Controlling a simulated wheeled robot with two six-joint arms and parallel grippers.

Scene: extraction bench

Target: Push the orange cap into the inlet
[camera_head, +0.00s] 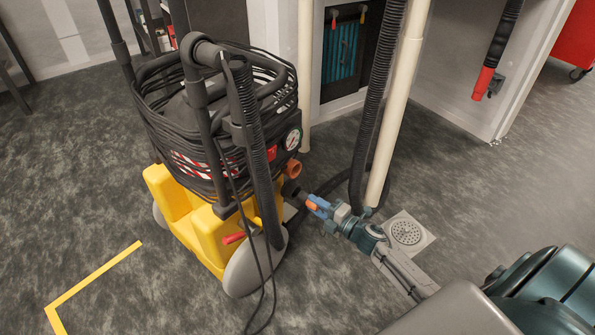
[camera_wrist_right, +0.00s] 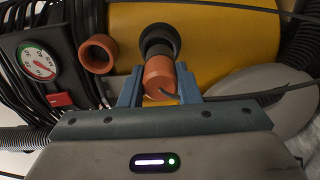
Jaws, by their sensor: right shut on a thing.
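My right gripper (camera_head: 312,202) reaches in from the lower right and is shut on the orange cap (camera_head: 311,206). In the head view the inlet (camera_head: 291,188) is a dark stub just left of the fingertips. My left gripper is not in view.
The yellow machine (camera_head: 205,235) carries coiled black hoses. An orange ring-shaped port (camera_wrist_right: 98,54) and a dial gauge (camera_wrist_right: 38,61) are left of the inlet in the wrist view. A cream pipe (camera_head: 398,110) and black hose (camera_head: 375,120) stand near my right arm. A floor drain (camera_head: 407,232) lies beside it.

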